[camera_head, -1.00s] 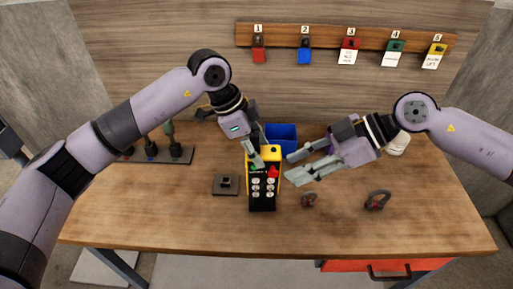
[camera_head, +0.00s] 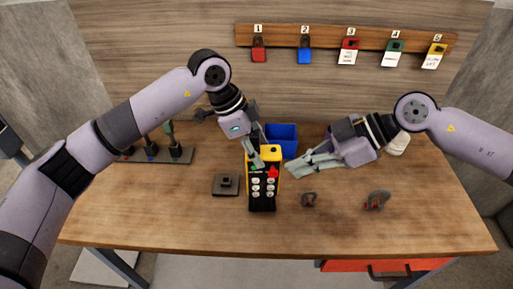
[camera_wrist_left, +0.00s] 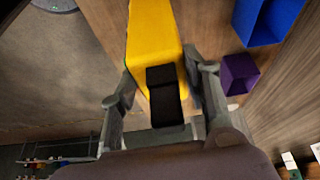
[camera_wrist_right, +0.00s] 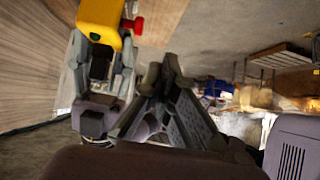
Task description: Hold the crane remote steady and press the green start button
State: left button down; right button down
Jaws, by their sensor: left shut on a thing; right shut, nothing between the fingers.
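A green spot, seemingly the green start button (camera_head: 255,167), shows beside the left fingers, partly hidden. A red knob (camera_head: 273,172) is at its right. My right gripper (camera_head: 292,167) is shut and empty, its tips just right of the remote, apart from it. The remote also shows in the right wrist view (camera_wrist_right: 98,16).
A blue bin (camera_head: 283,138) stands behind the remote. A dark block (camera_head: 226,186) lies left of it; shackles (camera_head: 309,199) (camera_head: 377,201) lie to the right. A rack (camera_head: 155,158) is at the left. Numbered padlocks (camera_head: 304,55) hang on the wall board. The front of the table is clear.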

dwell(0.8)
jog(key=s+a+r+m+g+y, duration=0.3)
jog(key=s+a+m+y, duration=0.7)
jog(key=a, duration=0.1)
notch_tip(320, 180, down, 10)
jog(key=d+m+t+h, duration=0.1)
jog(key=m+t+h, duration=0.1)
jog(key=m+t, duration=0.7)
jog(key=w+d+m+t+h, duration=0.1)
jog(key=m+t+h, duration=0.2)
jog(key=m+t, duration=0.5)
jog(key=m, duration=1.2)
jog(key=shift+w+d+r+t, duration=0.2)
jog(key=shift+d+t, duration=0.1)
jog(key=shift+t, duration=0.1)
